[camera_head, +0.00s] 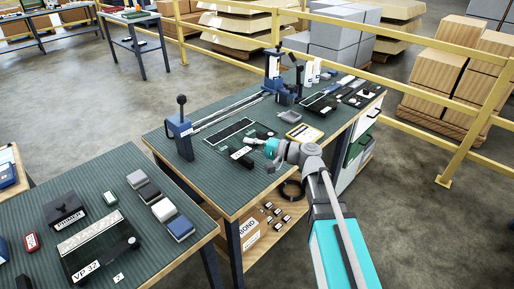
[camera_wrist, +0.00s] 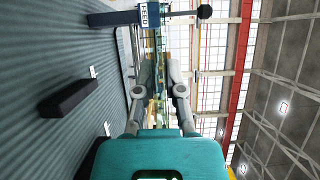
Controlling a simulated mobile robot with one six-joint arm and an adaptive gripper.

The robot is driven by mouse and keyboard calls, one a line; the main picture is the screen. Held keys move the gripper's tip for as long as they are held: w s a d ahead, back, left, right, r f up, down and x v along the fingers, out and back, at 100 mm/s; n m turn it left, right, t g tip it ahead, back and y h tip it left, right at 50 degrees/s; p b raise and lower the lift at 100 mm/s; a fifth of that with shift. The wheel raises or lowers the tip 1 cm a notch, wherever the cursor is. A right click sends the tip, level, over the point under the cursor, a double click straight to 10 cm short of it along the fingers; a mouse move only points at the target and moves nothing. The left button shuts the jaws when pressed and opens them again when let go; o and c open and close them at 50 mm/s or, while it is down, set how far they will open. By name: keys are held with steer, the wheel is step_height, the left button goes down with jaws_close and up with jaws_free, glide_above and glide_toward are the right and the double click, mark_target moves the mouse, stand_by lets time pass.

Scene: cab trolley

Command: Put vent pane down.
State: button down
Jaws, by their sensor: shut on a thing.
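My gripper (camera_head: 250,142) is low over the middle green-topped bench (camera_head: 215,170), its fingers pointing left. In the wrist view my gripper (camera_wrist: 160,88) has both fingers closed in around a thin, clear, greenish pane (camera_wrist: 158,62), which I take to be the vent pane. It reaches out beyond the fingertips. In the head view I cannot make the pane out clearly, nor tell whether it touches the bench. A dark rectangle with a pale outline (camera_head: 229,133) lies on the bench just beyond the fingers.
A blue lever device (camera_head: 180,135) stands left of my gripper; its FEED label (camera_wrist: 149,15) shows in the wrist view. A dark labelled block (camera_head: 241,156) lies close to the fingers. A yellow-edged card (camera_head: 304,133) and a blue press (camera_head: 281,80) are farther right.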

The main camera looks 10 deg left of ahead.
steer(key=shift+w, duration=0.1)
steer(key=b, duration=0.4)
glide_above(263, 158)
steer(key=s+a, duration=0.1)
steer(key=s, duration=0.3)
step_height(263, 158, down, 4)
steer(key=f+b, duration=0.1)
steer(key=w+f+b, duration=0.2)
steer(key=f+b, duration=0.1)
steer(key=shift+w+d, duration=0.2)
steer(key=shift+w, duration=0.05)
steer(key=shift+w+d+f+b, duration=0.1)
steer(key=shift+w+f+b, duration=0.35)
steer(key=shift+f+b, duration=0.05)
steer(key=shift+w+d+f+b, duration=0.1)
steer(key=shift+w+f+b, duration=0.35)
steer(key=shift+f+b, duration=1.55)
steer(key=shift+f, duration=0.05)
steer(key=shift+f, duration=0.15)
